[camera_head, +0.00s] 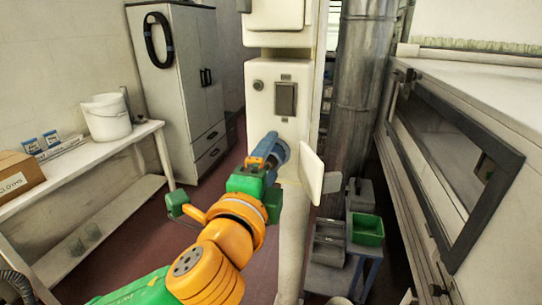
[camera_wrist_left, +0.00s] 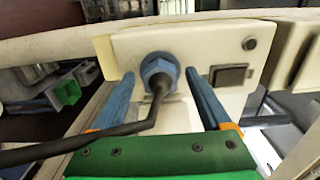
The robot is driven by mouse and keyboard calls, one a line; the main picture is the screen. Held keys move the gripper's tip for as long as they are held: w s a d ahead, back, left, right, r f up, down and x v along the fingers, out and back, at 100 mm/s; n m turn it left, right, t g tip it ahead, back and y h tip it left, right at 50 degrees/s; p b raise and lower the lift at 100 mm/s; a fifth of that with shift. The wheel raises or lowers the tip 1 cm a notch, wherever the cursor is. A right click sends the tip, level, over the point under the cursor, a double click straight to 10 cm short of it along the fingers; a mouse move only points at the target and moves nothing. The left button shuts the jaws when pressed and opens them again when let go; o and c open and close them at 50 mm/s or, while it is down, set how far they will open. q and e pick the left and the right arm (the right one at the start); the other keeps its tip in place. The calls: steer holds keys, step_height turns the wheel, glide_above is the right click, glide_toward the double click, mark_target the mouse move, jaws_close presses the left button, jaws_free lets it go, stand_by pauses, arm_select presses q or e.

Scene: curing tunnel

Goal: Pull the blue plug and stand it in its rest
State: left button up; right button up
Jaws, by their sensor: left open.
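The blue plug (camera_wrist_left: 158,68) sits in the front of a cream box, with a black cable (camera_wrist_left: 150,115) running from it toward the lower left of the left wrist view. In the head view the plug (camera_head: 281,151) is partly hidden by my left gripper (camera_head: 268,146). In the left wrist view my left gripper (camera_wrist_left: 159,78) is open, one blue finger on each side of the plug. Small gaps show between fingers and plug, and nothing is held. I cannot make out the plug's rest. My right gripper is not in view.
The cream box (camera_head: 262,105) carries a dark switch (camera_head: 286,98) above the plug, and a cream flap (camera_head: 312,172) sticks out to its right. A metal duct (camera_head: 358,90) and a tunnel window (camera_head: 455,160) stand further right. A shelf (camera_head: 100,150) is at left.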

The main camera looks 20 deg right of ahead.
arm_select(q)
jaws_close()
steer(key=shift+s+f, duration=0.1)
steer(key=shift+s, duration=0.05)
steer(key=shift+v, duration=2.9)
